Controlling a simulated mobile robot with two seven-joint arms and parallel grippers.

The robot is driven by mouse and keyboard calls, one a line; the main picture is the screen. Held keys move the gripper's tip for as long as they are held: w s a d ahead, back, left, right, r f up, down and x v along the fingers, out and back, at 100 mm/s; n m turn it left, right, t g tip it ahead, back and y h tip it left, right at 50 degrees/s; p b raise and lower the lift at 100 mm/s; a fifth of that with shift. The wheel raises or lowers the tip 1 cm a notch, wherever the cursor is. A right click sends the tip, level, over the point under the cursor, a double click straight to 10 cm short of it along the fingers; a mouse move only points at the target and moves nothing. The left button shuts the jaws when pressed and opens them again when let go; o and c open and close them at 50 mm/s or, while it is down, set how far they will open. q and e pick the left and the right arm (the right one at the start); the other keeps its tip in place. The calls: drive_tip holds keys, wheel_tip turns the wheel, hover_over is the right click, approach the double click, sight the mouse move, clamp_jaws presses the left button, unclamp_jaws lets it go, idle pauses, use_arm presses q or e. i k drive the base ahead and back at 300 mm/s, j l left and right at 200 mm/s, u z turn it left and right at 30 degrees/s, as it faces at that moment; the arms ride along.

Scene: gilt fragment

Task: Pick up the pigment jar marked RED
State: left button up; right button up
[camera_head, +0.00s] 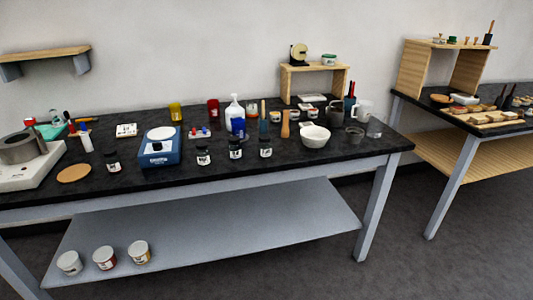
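Several small dark-lidded jars with white labels stand on the black tabletop. One jar (113,162) is at the left, left of the blue scale. Three more stand in a row right of the scale: a left jar (203,156), a middle jar (235,149) and a right jar (265,147). Their label writing is too small to read, so I cannot tell which is marked RED. A red container (213,109) stands at the back. Three white tubs sit on the lower shelf; the middle tub (104,258) has a reddish band. Neither of my grippers is in view.
A blue scale (160,151) stands among the jars. A second table (470,150) is at right. Grey floor (420,265) is open in front.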

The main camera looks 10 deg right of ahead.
sight(113, 162)
drive_tip(key=i+j, duration=0.25)
drive_tip(key=j, duration=0.15)
drive_tip(key=i+j, duration=0.2)
drive_tip(key=j, duration=0.2)
drive_tip(key=i+j, duration=0.25)
drive_tip(key=j, duration=0.2)
drive_tip(key=i+j, duration=0.25)
drive_tip(key=j, duration=0.15)
